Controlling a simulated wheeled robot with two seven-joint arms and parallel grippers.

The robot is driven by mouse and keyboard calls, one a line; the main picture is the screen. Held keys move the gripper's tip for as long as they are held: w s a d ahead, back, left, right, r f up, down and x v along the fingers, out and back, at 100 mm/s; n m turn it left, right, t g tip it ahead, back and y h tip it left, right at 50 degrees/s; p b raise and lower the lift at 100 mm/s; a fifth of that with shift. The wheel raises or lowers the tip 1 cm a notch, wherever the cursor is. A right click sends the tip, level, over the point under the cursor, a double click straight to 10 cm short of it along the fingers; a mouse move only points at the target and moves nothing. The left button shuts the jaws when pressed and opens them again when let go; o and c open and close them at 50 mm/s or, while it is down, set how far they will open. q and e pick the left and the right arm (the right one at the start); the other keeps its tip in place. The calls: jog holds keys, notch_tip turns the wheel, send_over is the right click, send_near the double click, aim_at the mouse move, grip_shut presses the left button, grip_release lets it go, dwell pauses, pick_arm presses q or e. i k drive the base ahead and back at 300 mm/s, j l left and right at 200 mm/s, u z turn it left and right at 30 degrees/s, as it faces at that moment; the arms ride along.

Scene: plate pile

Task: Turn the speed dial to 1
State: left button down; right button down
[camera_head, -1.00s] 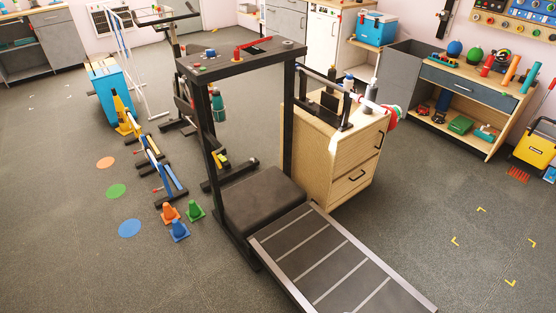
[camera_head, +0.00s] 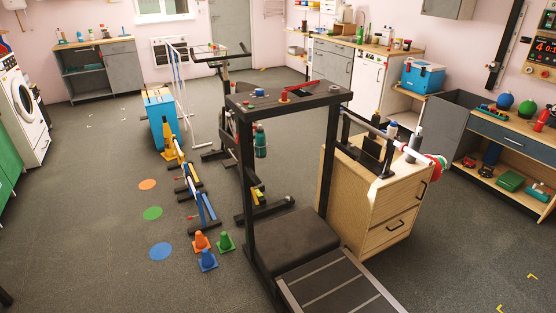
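The treadmill-like frame (camera_head: 330,178) stands at the centre, with a black deck (camera_head: 335,287) running toward the lower right. Its top console (camera_head: 315,98) carries a blue knob (camera_head: 259,92), a red knob (camera_head: 283,97) and a red raised part (camera_head: 300,86). I cannot tell which of these is the speed dial, and no numbers on them are readable. Neither of my grippers is in view.
A wooden drawer cabinet (camera_head: 390,215) stands close to the frame's right side. Orange (camera_head: 200,241), blue (camera_head: 207,260) and green (camera_head: 225,241) cones and a row of low hurdles (camera_head: 196,196) lie to its left. Open floor (camera_head: 90,240) spreads at the left.

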aim_at(258, 92)
jog(key=i+j+z, duration=0.15)
jog(key=i+j, duration=0.7)
jog(key=i, duration=0.15)
